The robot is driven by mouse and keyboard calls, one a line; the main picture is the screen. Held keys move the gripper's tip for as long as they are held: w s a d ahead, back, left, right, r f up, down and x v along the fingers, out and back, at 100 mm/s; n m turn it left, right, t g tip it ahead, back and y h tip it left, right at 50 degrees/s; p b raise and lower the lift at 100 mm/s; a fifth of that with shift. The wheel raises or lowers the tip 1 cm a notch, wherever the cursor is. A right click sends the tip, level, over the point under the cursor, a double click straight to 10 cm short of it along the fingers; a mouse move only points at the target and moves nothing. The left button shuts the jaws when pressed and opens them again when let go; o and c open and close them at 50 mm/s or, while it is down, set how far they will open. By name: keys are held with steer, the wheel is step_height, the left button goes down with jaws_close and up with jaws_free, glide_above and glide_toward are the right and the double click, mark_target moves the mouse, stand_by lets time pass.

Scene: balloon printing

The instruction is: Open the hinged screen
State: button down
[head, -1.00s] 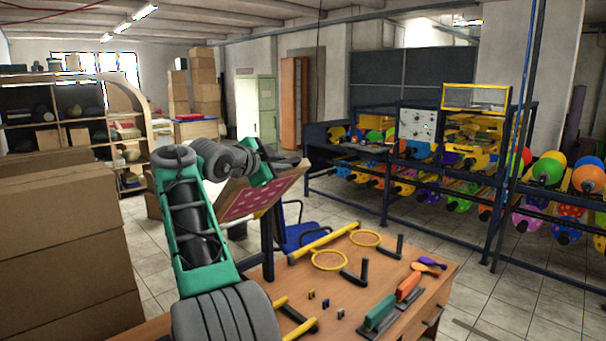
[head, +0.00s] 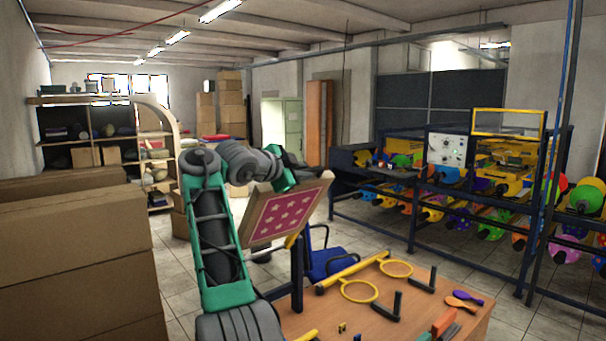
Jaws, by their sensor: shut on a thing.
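The hinged screen (head: 288,214) is a pale wooden frame with pink mesh and a light star pattern. It stands raised and steeply tilted above the back left of the wooden table (head: 440,322), with its patterned face towards me. A dark blue post (head: 297,272) stands below it. My gripper (head: 291,180) is at the screen's top edge, shut on the frame. My green and grey arm reaches up from the front left; the fingertips are mostly hidden behind the arm and frame.
Yellow hoops (head: 360,291), black L-shaped pieces (head: 386,305) and two spoon-shaped tools (head: 463,300) lie on the table. A blue chair (head: 328,260) stands behind it. Cardboard boxes (head: 80,270) fill the left. A balloon rack (head: 430,185) stands at the right.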

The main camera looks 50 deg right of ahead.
steer(key=c, duration=1.7)
jaws_free()
steer(key=shift+w, duration=0.1)
steer(key=v, duration=0.7)
steer(key=shift+a+b, duration=0.4)
